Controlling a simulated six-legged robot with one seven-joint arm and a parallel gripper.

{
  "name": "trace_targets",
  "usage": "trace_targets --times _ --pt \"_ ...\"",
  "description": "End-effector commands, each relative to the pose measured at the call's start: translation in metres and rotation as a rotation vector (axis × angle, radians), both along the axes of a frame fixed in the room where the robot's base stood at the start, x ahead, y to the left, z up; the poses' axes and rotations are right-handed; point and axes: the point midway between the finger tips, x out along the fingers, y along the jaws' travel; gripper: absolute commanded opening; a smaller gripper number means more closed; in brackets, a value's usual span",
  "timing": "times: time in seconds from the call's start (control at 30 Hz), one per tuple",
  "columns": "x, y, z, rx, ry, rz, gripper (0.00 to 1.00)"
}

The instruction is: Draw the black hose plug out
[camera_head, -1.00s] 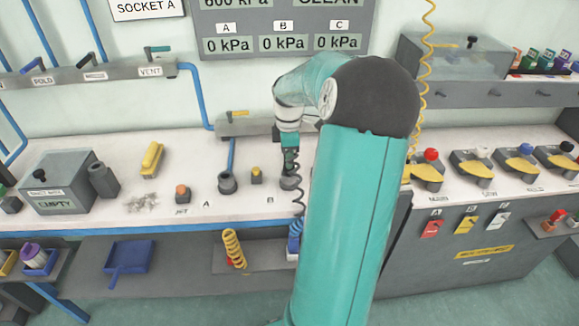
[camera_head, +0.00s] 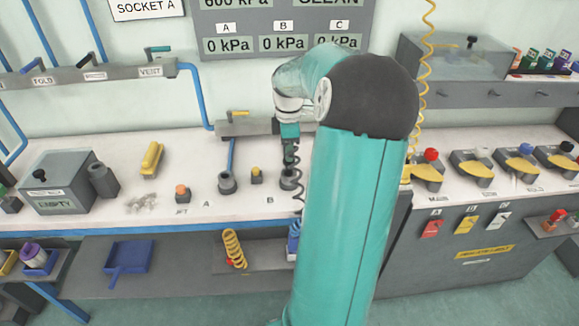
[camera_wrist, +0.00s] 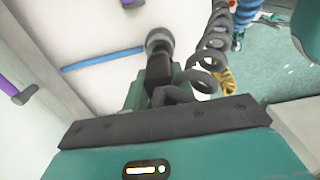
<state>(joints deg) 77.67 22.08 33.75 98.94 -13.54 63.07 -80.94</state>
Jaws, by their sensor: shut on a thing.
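The black hose plug (camera_wrist: 158,68) is between my gripper's jaws, with its coiled black hose (camera_wrist: 213,42) hanging beside it in the wrist view. In the head view my gripper (camera_head: 290,146) is shut on the plug (camera_head: 290,158), upright above socket B (camera_head: 288,181). The dark mouth of the socket shows there; I cannot tell whether the plug's tip is fully clear of it. In the wrist view the round grey socket (camera_wrist: 158,40) lies just beyond the plug. My gripper (camera_wrist: 170,97) hides part of the plug there.
Socket A (camera_head: 227,184) and a yellow-topped fitting (camera_head: 256,177) stand to the left on the white bench. A grey valve block (camera_head: 245,128) is behind. A yellow coil (camera_head: 234,248) sits on the lower shelf. My arm blocks the bench to the right.

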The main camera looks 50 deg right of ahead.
Motion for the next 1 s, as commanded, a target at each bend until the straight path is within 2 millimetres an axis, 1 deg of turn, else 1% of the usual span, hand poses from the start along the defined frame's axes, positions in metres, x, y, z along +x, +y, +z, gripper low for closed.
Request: trace_targets --times 0.5,0.83,1.0 --pt "0.000 0.000 0.014 -0.001 0.000 0.001 0.00" --pt "0.000 0.000 0.015 -0.001 -0.001 0.001 0.00" --pt "0.000 0.000 0.024 -0.002 -0.001 0.000 0.00"
